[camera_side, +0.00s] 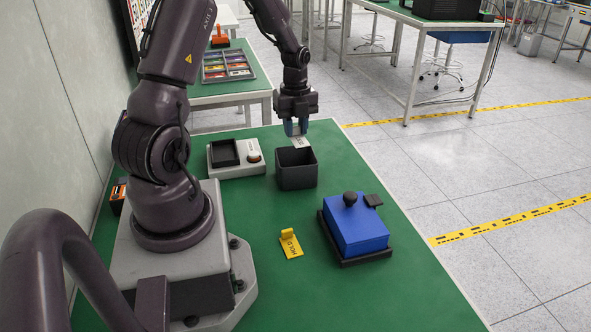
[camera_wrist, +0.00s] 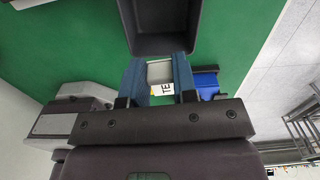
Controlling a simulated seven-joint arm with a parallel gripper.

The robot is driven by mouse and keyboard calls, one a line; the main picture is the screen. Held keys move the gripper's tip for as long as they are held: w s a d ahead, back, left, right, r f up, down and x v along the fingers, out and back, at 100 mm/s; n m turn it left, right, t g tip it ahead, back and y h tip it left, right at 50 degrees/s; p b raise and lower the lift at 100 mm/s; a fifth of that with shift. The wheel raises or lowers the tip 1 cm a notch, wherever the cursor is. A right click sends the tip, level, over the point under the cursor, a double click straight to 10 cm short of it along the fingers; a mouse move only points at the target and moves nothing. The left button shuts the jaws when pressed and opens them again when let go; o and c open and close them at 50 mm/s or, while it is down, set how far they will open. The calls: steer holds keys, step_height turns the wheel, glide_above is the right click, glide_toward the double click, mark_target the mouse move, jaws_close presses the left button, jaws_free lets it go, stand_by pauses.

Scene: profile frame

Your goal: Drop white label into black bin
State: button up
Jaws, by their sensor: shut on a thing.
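The white label (camera_side: 299,142) is held at the tips of my gripper (camera_side: 296,128), just above the far side of the black bin (camera_side: 296,176). In the wrist view the label (camera_wrist: 161,88) sits between the two blue fingers of my gripper (camera_wrist: 160,75), with dark letters "TE" showing. The fingers are shut on it. The black bin (camera_wrist: 134,43) appears just beyond the fingertips in the wrist view, and its visible inside looks empty. The bin stands upright on the green table.
A grey-white fixture (camera_side: 236,158) with a dark square recess and a knob stands left of the bin. A blue block (camera_side: 357,229) with a black knob sits on a dark base at right. A yellow "HOLD" tag (camera_side: 291,245) lies in front. The table's front right is clear.

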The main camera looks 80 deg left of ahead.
steer(key=shift+w+f+m, duration=0.1)
steer(key=shift+f+m, duration=0.15)
steer(key=shift+m, duration=0.05)
steer(key=shift+f, duration=2.75)
steer(key=o, duration=1)
steer(key=shift+c, duration=0.2)
step_height(320, 180, up, 13)
